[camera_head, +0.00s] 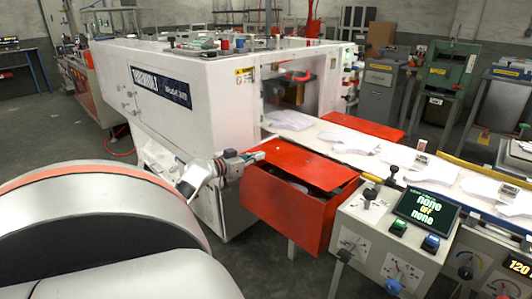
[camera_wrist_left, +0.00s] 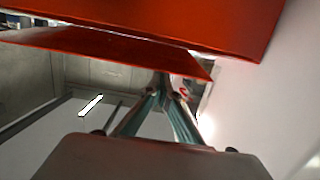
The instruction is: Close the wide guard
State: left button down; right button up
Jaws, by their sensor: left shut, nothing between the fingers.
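The wide guard (camera_head: 305,166) is a red panel beside the white machine, over a red box-like housing (camera_head: 280,217). It is tilted, with a dark gap between it and the housing at the front. My left gripper (camera_head: 257,157) is shut and empty at the guard's left rear corner, close to the white machine. In the left wrist view, the shut fingertips (camera_wrist_left: 165,84) are just below a thin red panel edge (camera_wrist_left: 120,48), with a larger red surface above. I cannot tell whether they touch it. My right gripper is not in view.
The white machine (camera_head: 185,105) stands directly left of the guard. A conveyor with white film pieces (camera_head: 362,141) runs behind it, with another red panel (camera_head: 370,125) beyond. A control box with a screen (camera_head: 426,209) stands close on the right. Some floor is clear in front.

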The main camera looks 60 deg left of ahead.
pick_arm(q)
jog(key=shift+s+f+b, duration=0.15)
jog(key=shift+f+b, duration=0.25)
jog(key=shift+f, duration=0.3)
jog(key=shift+s+f+b, duration=0.1)
jog(key=shift+f+b, duration=0.25)
jog(key=shift+f, duration=0.3)
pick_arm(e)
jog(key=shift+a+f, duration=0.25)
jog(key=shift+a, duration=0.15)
pick_arm(q)
jog(key=shift+r, duration=0.15)
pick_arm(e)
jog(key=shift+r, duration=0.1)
